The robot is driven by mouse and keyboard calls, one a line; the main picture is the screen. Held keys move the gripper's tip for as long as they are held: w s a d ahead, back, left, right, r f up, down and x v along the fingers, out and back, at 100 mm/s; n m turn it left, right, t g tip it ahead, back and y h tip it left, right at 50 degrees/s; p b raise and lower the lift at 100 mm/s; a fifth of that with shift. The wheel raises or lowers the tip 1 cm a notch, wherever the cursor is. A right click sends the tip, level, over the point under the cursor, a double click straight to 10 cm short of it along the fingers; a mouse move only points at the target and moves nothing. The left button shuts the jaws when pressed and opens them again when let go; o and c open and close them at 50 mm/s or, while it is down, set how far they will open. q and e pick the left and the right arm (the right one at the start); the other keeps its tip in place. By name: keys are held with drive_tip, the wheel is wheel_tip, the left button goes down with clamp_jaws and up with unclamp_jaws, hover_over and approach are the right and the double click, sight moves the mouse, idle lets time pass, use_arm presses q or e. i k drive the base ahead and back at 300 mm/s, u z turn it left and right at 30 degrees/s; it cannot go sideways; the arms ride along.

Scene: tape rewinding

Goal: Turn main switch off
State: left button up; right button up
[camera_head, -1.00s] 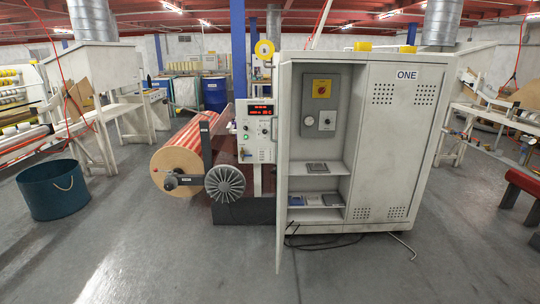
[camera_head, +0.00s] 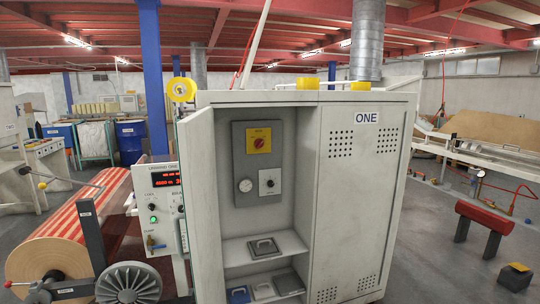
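The main switch (camera_head: 258,143) is a red rotary knob on a yellow plate. It sits at the top of a grey panel (camera_head: 243,190) inside the open left half of a white cabinet (camera_head: 365,200) marked ONE. Below it on the panel are a round dial (camera_head: 246,185) and a black knob on a white plate (camera_head: 270,182). The knob's exact setting is too small to tell. Neither of my grippers is in view.
The cabinet's open door (camera_head: 201,190) stands out at the left of the opening. A control box (camera_head: 163,205) with a red display and a striped roll (camera_head: 70,240) are left of it.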

sight(259, 143)
drive_tip(key=z, duration=0.55)
drive_tip(key=i, duration=0.7)
drive_tip(key=z, duration=0.6)
drive_tip(key=i, duration=1)
drive_tip(key=u, duration=0.4)
